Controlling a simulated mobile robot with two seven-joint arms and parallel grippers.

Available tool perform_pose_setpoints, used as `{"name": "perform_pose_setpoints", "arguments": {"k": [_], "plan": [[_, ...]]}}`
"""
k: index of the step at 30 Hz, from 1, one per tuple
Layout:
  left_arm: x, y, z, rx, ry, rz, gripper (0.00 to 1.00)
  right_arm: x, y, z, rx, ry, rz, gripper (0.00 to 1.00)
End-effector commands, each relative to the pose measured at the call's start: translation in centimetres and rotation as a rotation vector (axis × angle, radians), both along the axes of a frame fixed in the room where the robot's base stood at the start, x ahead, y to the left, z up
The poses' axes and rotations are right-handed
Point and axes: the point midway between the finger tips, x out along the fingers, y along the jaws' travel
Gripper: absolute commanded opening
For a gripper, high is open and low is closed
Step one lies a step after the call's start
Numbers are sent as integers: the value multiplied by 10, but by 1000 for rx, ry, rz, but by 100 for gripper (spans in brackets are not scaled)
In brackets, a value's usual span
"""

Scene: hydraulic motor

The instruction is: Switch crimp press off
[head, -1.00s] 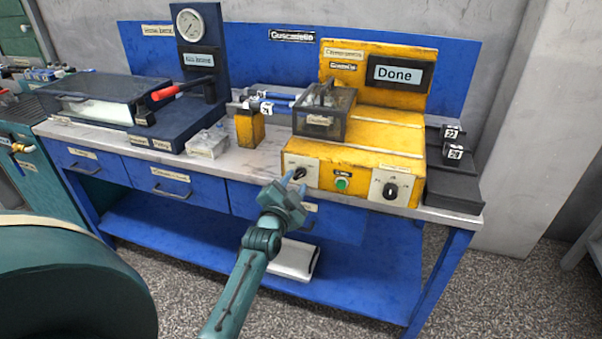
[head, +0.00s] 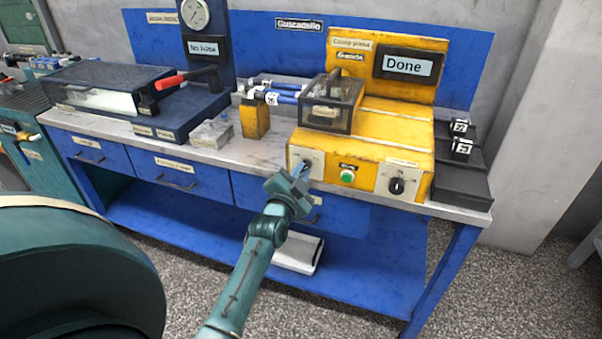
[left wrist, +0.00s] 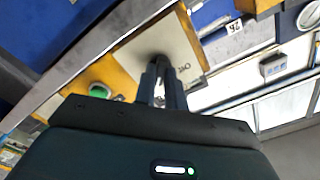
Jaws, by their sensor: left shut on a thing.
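The yellow crimp press (head: 365,150) stands on the right part of the bench, and its display (head: 408,65) reads "Done". At the left of its front is a light plate (head: 306,155) with a dark knob switch; the plate also shows in the left wrist view (left wrist: 185,40). My left gripper (head: 302,171) is at this plate, shut on the switch knob. In the left wrist view the fingers (left wrist: 163,88) cover most of the knob. My right gripper is not in view.
A green button (head: 348,176) and a black rotary knob (head: 397,186) sit right of the switch. A clear-lidded box (head: 330,108) is on top of the press. Blue drawers (head: 175,178) lie under the bench edge. The floor in front is clear.

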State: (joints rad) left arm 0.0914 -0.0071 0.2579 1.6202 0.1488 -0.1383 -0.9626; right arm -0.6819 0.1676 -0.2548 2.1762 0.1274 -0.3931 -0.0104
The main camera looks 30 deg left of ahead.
Motion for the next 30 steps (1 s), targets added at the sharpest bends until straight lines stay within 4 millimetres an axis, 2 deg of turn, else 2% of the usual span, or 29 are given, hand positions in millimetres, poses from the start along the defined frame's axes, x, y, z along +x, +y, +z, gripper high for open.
{"name": "perform_pose_setpoints", "arguments": {"k": [14,20,30], "plan": [[0,0,2,-65,-14,0,0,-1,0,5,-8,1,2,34],[0,1,3,-195,-45,0,0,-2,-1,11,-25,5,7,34],[0,1,3,-504,-121,0,0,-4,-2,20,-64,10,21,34]]}}
